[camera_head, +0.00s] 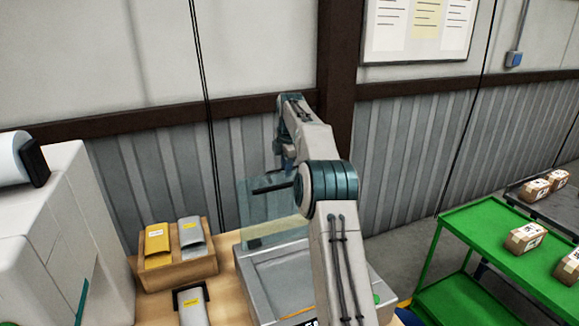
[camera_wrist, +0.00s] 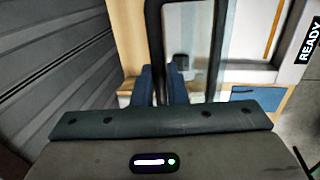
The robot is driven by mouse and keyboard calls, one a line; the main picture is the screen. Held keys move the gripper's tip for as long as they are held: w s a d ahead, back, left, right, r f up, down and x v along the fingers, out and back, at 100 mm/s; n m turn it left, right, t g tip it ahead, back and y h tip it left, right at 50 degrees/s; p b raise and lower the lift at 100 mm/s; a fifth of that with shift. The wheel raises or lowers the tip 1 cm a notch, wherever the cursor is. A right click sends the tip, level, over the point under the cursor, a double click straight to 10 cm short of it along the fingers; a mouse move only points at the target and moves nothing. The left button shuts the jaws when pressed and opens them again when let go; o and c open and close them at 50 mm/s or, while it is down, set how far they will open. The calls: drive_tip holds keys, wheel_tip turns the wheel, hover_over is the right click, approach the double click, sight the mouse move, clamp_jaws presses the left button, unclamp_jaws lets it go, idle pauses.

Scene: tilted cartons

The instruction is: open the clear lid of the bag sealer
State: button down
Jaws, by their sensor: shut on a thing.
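The bag sealer (camera_head: 285,277) is a pale grey machine on the wooden table, partly hidden behind my arm. Its clear lid (camera_head: 262,215) is a tinted see-through panel standing raised and tilted above the body. A dark handle bar (camera_head: 270,188) sticks out near the lid's upper part. In the wrist view the clear lid (camera_wrist: 187,38) shows with dark bars at its sides. My gripper (camera_wrist: 161,78) has its blue fingers shut on the left dark bar (camera_wrist: 154,38). In the head view my arm hides most of the gripper.
A wooden tray (camera_head: 180,270) with a yellow and a grey pouch stands left of the sealer, with another grey pouch (camera_head: 192,306) in front. A large white machine (camera_head: 50,230) is at far left. A green cart (camera_head: 480,225) with cartons stands right. A ribbed wall is close behind.

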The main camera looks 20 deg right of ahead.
drive_tip(key=shift+w+a+r, duration=0.25)
drive_tip(key=shift+w, duration=0.15)
drive_tip(key=c, duration=1.6)
unclamp_jaws()
drive_tip(key=shift+w+f, duration=0.15)
drive_tip(key=shift+w, duration=0.05)
drive_tip(key=o, duration=0.4)
drive_tip(key=shift+w+f, duration=0.65)
drive_tip(key=shift+w, duration=0.35)
drive_tip(key=shift+s+d+r, duration=0.1)
drive_tip(key=shift+s+r, duration=0.25)
drive_tip(key=shift+c, duration=1.3)
drive_tip(key=shift+d+r, duration=0.1)
drive_tip(key=shift+r, duration=0.15)
drive_tip(key=shift+s+r, duration=0.1)
drive_tip(key=shift+r, duration=0.1)
